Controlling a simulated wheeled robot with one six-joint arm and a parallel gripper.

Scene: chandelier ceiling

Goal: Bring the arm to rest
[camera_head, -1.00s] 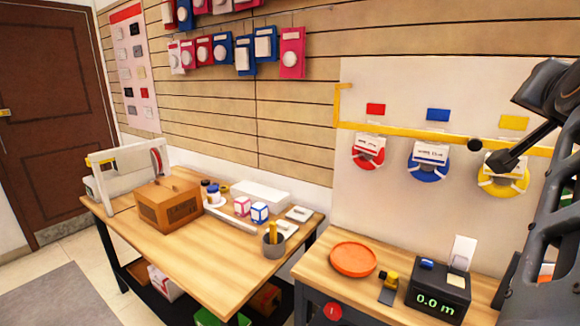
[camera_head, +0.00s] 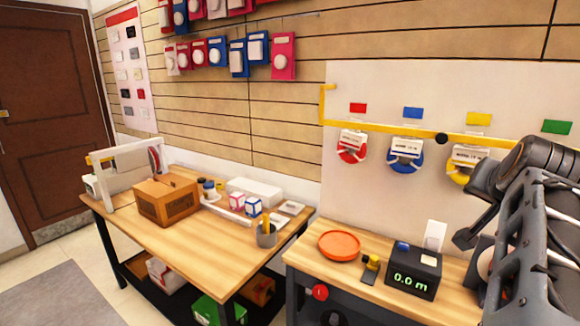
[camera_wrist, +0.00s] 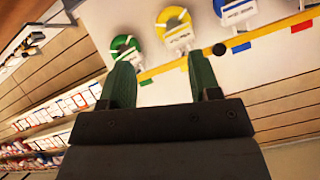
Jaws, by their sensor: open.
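My gripper shows in the wrist view (camera_wrist: 162,82), with two dark green fingers held wide apart and nothing between them. In the wrist view, the wall board with its yellow rail and the wire coils lies beyond the fingers. In the head view my dark arm is folded at the right edge. It stands in front of the right bench and board, and the gripper's fingertips cannot be made out clearly there.
The right bench (camera_head: 310,255) holds an orange dish (camera_head: 339,245) and a black meter box (camera_head: 414,274) reading 0.0 m. Red (camera_head: 352,153), blue (camera_head: 405,161) and yellow coils hang above. The left bench (camera_head: 190,249) holds a brown box (camera_head: 166,203). Floor shows at lower left.

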